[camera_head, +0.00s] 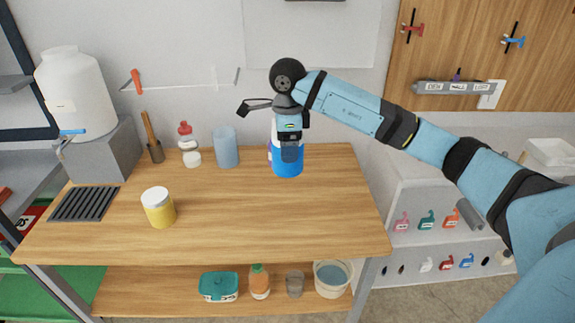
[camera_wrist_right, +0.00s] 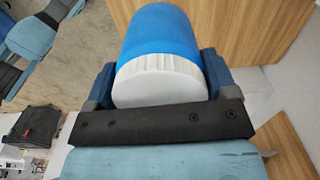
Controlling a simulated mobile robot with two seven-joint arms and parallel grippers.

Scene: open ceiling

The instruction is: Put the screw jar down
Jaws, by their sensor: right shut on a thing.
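The screw jar, a blue jar with a white ribbed lid, is held upright in my right gripper (camera_head: 289,146) over the back right part of the wooden table. Its blue body (camera_head: 288,165) shows below the gripper. In the right wrist view the blue jar (camera_wrist_right: 160,38) sits between the two fingers (camera_wrist_right: 160,82), with its white lid toward the camera. The fingers are shut on its sides. Its base is hidden in the wrist view, and I cannot tell whether it touches the tabletop (camera_head: 240,215). My left gripper is not in view.
A blue cup (camera_head: 226,148) and a red-capped bottle (camera_head: 188,146) stand along the back, left of the held jar. The table's front and right are clear.

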